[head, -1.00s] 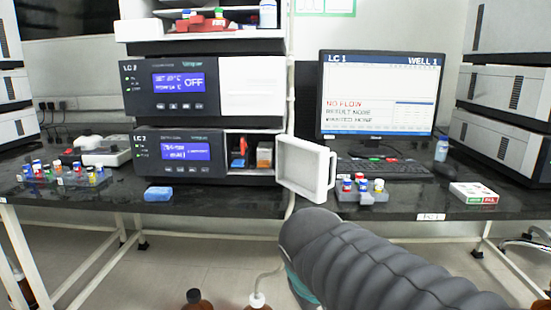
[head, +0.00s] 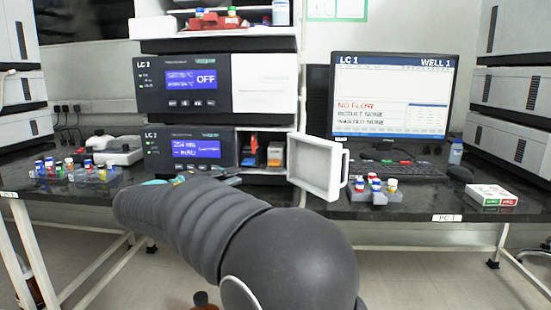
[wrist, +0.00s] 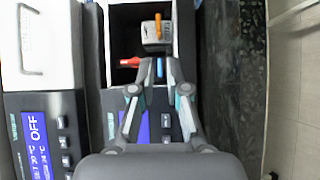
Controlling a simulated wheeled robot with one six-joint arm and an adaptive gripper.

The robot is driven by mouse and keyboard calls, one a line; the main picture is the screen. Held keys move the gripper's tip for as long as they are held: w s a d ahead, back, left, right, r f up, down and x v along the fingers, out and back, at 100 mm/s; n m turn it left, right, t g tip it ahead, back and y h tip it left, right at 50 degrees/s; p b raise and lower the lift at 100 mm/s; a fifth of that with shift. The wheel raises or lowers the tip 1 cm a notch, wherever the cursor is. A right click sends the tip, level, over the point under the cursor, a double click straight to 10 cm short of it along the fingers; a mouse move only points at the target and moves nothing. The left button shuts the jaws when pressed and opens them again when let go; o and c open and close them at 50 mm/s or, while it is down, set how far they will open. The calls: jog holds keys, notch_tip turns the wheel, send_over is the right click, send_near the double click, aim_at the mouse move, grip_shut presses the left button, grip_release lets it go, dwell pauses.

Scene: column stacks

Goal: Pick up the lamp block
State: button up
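The open compartment of the lower LC unit holds a grey block with an orange handle, which looks like the lamp block. In the wrist view this block (wrist: 156,32) is ahead of the fingertips; in the head view it (head: 274,154) is at the compartment's right. A red part (head: 251,148) is left of it and also shows in the wrist view (wrist: 130,62). A small blue part (wrist: 160,68) shows between the fingertips. My gripper (wrist: 161,72) is open, with nothing held, at the compartment's opening. In the head view my gripper (head: 222,177) is partly hidden by my arm.
The white compartment door (head: 321,168) stands open on the right, near my arm. Vial racks stand at left (head: 75,173) and right (head: 374,192) on the black bench. The upper LC unit (head: 185,85) is above.

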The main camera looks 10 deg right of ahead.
aim_at(270, 162)
jog(key=x, duration=1.3)
jog(key=shift+w+d, duration=0.25)
jog(key=shift+w, duration=0.1)
grip_shut()
jog(key=shift+r, duration=0.15)
